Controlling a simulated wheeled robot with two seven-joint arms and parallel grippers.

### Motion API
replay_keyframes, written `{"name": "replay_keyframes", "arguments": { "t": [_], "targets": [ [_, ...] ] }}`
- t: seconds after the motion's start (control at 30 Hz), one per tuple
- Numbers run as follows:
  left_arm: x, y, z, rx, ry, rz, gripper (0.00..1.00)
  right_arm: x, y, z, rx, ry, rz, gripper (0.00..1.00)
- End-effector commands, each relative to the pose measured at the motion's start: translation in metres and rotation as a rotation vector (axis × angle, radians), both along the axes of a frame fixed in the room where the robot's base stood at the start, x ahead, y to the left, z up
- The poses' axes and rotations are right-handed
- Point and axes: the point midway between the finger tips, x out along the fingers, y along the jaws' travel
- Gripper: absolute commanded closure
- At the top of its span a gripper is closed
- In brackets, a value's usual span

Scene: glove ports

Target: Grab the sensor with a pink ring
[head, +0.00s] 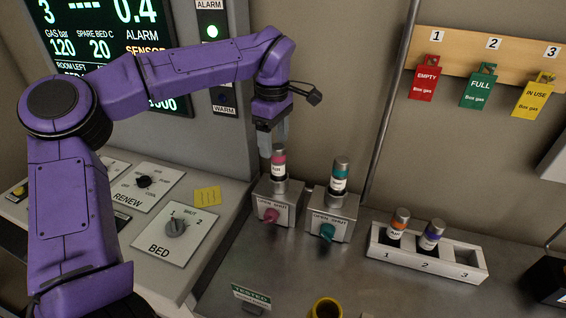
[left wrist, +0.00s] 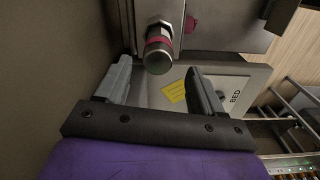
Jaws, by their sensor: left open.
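The sensor with a pink ring (head: 279,162) stands upright in the left metal valve block (head: 277,200), above a pink knob (head: 271,215). My left gripper (head: 273,148) is open and points down at the sensor's top. In the left wrist view, the sensor's grey round end and pink ring (left wrist: 159,40) show between and just beyond the two open fingertips (left wrist: 158,72). I cannot tell whether a finger touches it. A sensor with a teal ring (head: 340,175) stands in the right block above a teal knob (head: 327,232). My right gripper is not in view.
A yellow cup (head: 326,308) stands in front. A vertical pipe (head: 392,105) rises behind.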

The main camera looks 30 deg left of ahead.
Motion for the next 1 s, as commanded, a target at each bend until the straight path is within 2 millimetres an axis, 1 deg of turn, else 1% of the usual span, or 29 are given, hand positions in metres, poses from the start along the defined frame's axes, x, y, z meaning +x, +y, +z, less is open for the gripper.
{"name": "replay_keyframes", "arguments": {
  "t": [0.03,0.17,0.3,0.4,0.5,0.67,0.7,0.77,0.8,0.87,0.9,1.0],
  "targets": [
    [0.000,0.000,-0.008,-0.001,0.003,-0.002,0.32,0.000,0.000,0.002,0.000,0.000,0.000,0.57],
    [0.001,-0.002,-0.021,0.000,0.002,-0.002,0.32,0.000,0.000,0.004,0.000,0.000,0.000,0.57],
    [0.003,-0.009,-0.045,0.000,0.006,-0.004,0.32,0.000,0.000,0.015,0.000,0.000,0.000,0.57],
    [0.004,-0.009,-0.062,-0.001,0.003,-0.002,0.32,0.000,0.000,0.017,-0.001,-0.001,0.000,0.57],
    [0.004,-0.009,-0.069,-0.001,0.000,-0.002,0.32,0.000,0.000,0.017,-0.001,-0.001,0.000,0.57],
    [0.005,-0.009,-0.070,0.000,0.000,-0.002,0.32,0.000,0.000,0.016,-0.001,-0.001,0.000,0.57],
    [0.005,-0.009,-0.070,0.000,0.000,-0.002,0.36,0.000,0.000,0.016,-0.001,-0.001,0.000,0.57],
    [0.005,-0.009,-0.070,0.000,-0.001,-0.003,0.55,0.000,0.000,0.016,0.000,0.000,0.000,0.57],
    [0.005,-0.009,-0.070,0.000,-0.001,-0.003,0.68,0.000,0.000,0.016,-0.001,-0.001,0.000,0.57],
    [0.005,-0.009,-0.070,0.000,-0.001,-0.003,0.88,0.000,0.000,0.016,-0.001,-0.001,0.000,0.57],
    [0.005,-0.009,-0.070,0.000,-0.001,-0.003,1.00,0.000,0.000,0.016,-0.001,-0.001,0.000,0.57],
    [0.005,-0.009,-0.070,0.000,-0.001,-0.003,1.00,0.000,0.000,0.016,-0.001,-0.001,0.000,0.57]
  ]
}}
